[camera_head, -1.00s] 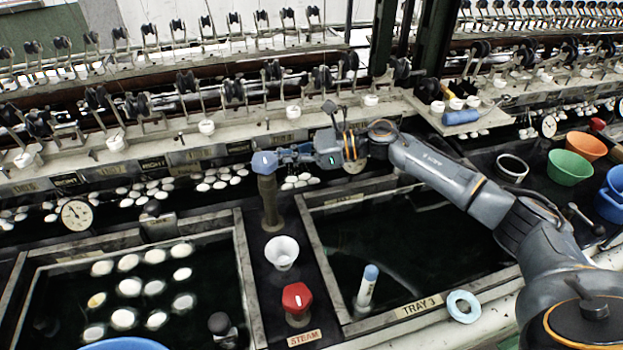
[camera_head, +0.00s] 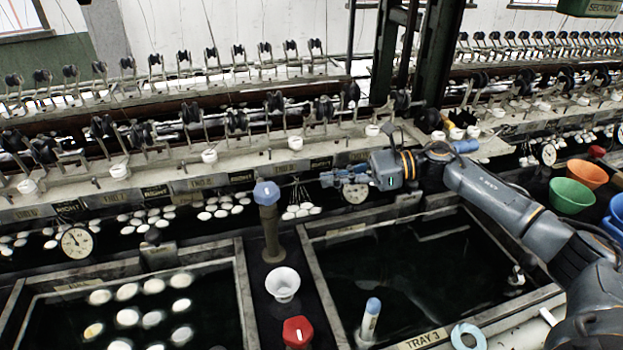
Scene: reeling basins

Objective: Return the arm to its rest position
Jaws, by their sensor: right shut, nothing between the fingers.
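My right gripper (camera_head: 328,180) points left above the back edge of the right-hand basin (camera_head: 420,270). It is shut and empty. My right arm (camera_head: 490,192) reaches in from the lower right, over that basin's back right part. A blue-topped post (camera_head: 266,193) stands to the left of the fingertips, with a gap between them. My left gripper and arm are not in view.
A white cup (camera_head: 282,284) and a red knob (camera_head: 297,331) stand on the strip between the basins. The left basin holds several white cocoons (camera_head: 153,319). A blue-capped tube (camera_head: 370,318) stands in the right basin. Green (camera_head: 572,194) and orange (camera_head: 587,174) bowls sit at right.

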